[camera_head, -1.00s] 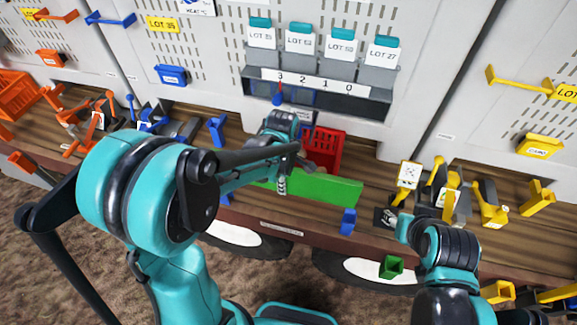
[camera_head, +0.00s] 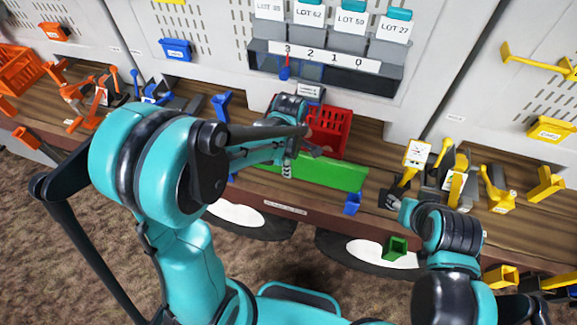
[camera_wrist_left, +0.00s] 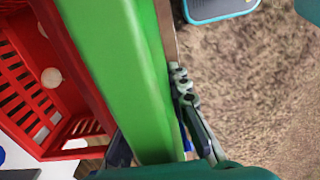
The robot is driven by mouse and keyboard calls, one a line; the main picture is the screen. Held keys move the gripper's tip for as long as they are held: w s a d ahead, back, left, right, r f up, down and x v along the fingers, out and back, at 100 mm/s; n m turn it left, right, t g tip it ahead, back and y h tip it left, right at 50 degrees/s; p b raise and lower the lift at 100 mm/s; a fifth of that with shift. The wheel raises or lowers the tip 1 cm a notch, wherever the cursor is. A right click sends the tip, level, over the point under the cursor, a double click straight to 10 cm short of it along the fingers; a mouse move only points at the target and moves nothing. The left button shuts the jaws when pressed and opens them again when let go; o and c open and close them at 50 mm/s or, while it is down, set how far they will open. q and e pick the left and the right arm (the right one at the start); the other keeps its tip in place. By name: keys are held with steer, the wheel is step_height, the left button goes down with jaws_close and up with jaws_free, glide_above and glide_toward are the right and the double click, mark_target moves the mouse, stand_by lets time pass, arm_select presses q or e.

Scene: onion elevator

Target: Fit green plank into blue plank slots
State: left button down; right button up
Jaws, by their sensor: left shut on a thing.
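The long green plank (camera_head: 335,173) lies along the front of the wooden bench in the head view. It fills the middle of the left wrist view (camera_wrist_left: 128,75). My left gripper (camera_head: 288,160) is shut on the plank, with its fingers on either side of it in the left wrist view (camera_wrist_left: 155,120). A blue slotted piece (camera_head: 352,203) is at the bench's front edge, just below the plank's right end; whether they touch is unclear. My arm hides the plank's left part. My right gripper (camera_head: 392,198) is near the yellow parts, its fingers too small to read.
A red crate (camera_head: 328,133) stands right behind the plank, close beside it in the left wrist view (camera_wrist_left: 30,85). Yellow parts (camera_head: 455,185) crowd the bench to the right, orange ones (camera_head: 75,92) the left. A green block (camera_head: 395,249) shows below the bench edge.

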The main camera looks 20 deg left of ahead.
arm_select(q)
steer(key=shift+f, duration=0.15)
steer(key=shift+f+b, duration=1)
steer(key=shift+f, duration=0.4)
steer(key=shift+f+b, duration=4.6)
steer(key=shift+f, duration=0.35)
steer(key=c, duration=1.4)
jaws_free()
steer(key=shift+o, duration=0.2)
